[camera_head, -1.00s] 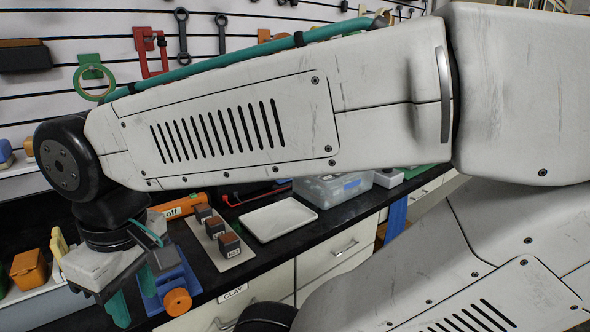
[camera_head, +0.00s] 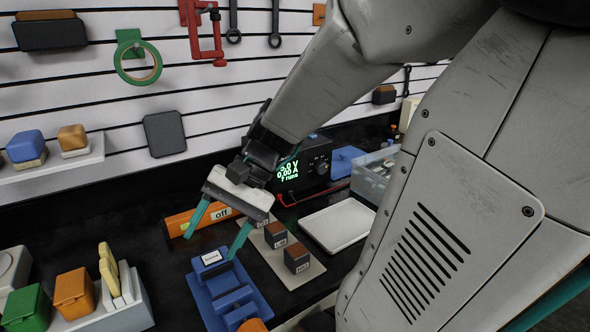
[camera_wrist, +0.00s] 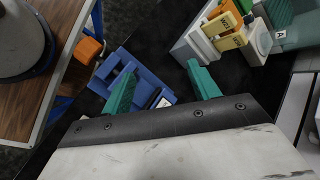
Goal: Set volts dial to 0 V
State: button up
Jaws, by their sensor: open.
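A black power supply (camera_head: 303,172) with a green lit display stands at the back of the bench in the head view. Its display shows a line ending in V, 0.00 A and a line ending in "runs"; its left part is hidden by my wrist, so the full volts reading cannot be told. A dark round dial (camera_head: 321,166) is on its front, right of the display; its label is too small to read. My gripper (camera_head: 209,248) is open and empty, pointing down in front and left of the supply, over the blue vise. The wrist view shows its teal fingers apart (camera_wrist: 161,66).
The blue vise (camera_head: 228,296) is below my gripper. An orange tool marked "off" (camera_head: 188,223) lies behind it. Small labelled blocks (camera_head: 296,257) and a white tray (camera_head: 340,224) lie in front of the supply. A clear bin (camera_head: 372,180) stands to the right.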

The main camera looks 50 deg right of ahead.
jog(key=w+d+f+m+t, duration=0.1)
jog(key=w+d+m+t, duration=0.25)
jog(key=d, duration=0.25)
jog(key=w+d+m+t+y, duration=0.1)
jog(key=w+d+m+t, duration=0.2)
jog(key=d+m, duration=0.25)
jog(key=w+d+f+m+t, duration=0.1)
jog(key=w+d+m+t, duration=0.25)
jog(key=d, duration=0.25)
jog(key=m+t+h, duration=0.6)
jog(key=m+h, duration=0.8)
jog(key=m, duration=0.2)
send_near(323, 169)
jog(key=shift+w+a+r, duration=0.15)
jog(key=shift+w+a, duration=0.15)
jog(key=shift+w, duration=0.25)
jog(key=shift+d+h, duration=0.35)
jog(key=shift+h, duration=0.05)
jog(key=x, duration=0.7)
jog(key=shift+w, duration=0.2)
jog(key=c, duration=1)
